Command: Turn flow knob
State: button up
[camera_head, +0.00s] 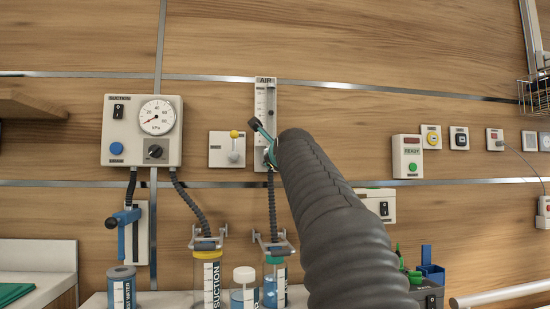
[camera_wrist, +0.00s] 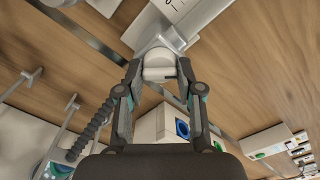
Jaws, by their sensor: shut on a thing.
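The AIR flowmeter (camera_head: 265,98) is a tall, pale panel with a clear scale tube, fixed upright on the wood wall. Its lower body (camera_wrist: 158,35) shows at the top of the wrist view. The pale, round flow knob (camera_wrist: 158,66) sits at its end, between the two fingers. My gripper (camera_wrist: 160,82) is shut on the knob, one finger on each side. In the head view my gripper (camera_head: 266,143) is at the lower end of the flowmeter, and the knob is mostly hidden behind the fingers and my dark arm.
The suction regulator (camera_head: 112,139) with its gauge is left of the flowmeter. A small plate with a yellow ball-topped lever (camera_head: 219,149) is close on the left. Hoses and jars, including the suction jar (camera_head: 207,272), stand below. A READY box (camera_head: 407,151) is to the right.

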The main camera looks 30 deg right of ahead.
dwell(0.5)
jog(key=o, duration=1.2)
jog(key=shift+c, duration=0.2)
jog(key=shift+s, duration=0.1)
jog(key=v, duration=1.1)
jog(key=shift+s, duration=0.35)
jog(key=shift+a, duration=0.15)
